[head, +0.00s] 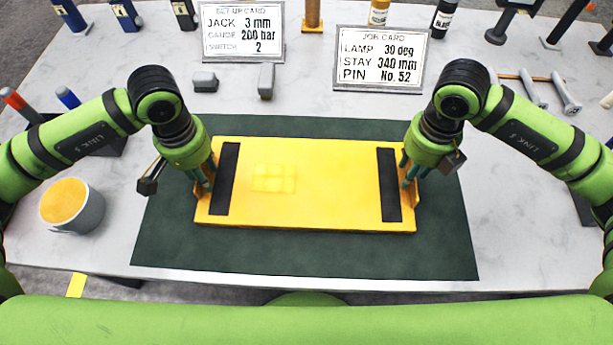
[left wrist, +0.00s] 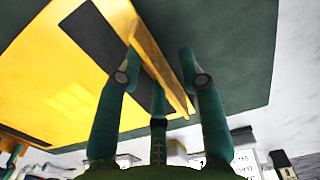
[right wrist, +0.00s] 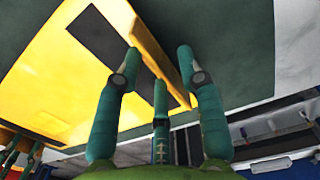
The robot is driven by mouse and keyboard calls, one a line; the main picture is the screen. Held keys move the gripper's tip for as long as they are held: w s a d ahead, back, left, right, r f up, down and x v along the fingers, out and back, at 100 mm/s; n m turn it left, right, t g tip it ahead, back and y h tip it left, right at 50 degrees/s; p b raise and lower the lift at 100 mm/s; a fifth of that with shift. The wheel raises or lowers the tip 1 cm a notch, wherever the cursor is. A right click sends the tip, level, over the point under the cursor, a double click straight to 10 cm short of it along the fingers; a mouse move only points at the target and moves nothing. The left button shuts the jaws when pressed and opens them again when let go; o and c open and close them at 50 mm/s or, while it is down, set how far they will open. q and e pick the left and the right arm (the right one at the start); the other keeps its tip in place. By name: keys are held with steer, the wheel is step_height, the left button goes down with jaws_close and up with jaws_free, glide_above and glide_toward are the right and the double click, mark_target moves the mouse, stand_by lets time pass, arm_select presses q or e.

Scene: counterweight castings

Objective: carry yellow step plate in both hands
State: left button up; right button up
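The yellow step plate (head: 305,205) lies flat on the dark green mat (head: 300,262), with a black strip near each end and an upright yellow lug at each end. My left gripper (head: 206,180) is at the plate's left end. In the left wrist view its fingers (left wrist: 160,65) stand apart on either side of the lug, with a gap on the outer side. My right gripper (head: 408,178) is at the right end; in the right wrist view its fingers (right wrist: 158,65) straddle that lug the same way, also with a gap. Finger contact is partly hidden.
A grey cup with a yellow top (head: 72,205) stands left of the mat. A set-up card (head: 242,30) and a job card (head: 380,57) stand behind, with small grey blocks (head: 266,80) nearby. Bolts (head: 566,95) lie at the right. The mat's front strip is clear.

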arm_select(q)
jaws_close()
arm_select(e)
jaws_close()
arm_select(q)
steer(key=shift+w+r, duration=0.1)
steer(key=shift+r, duration=0.15)
arm_select(e)
steer(key=shift+w+r, duration=0.1)
steer(key=shift+r, duration=0.1)
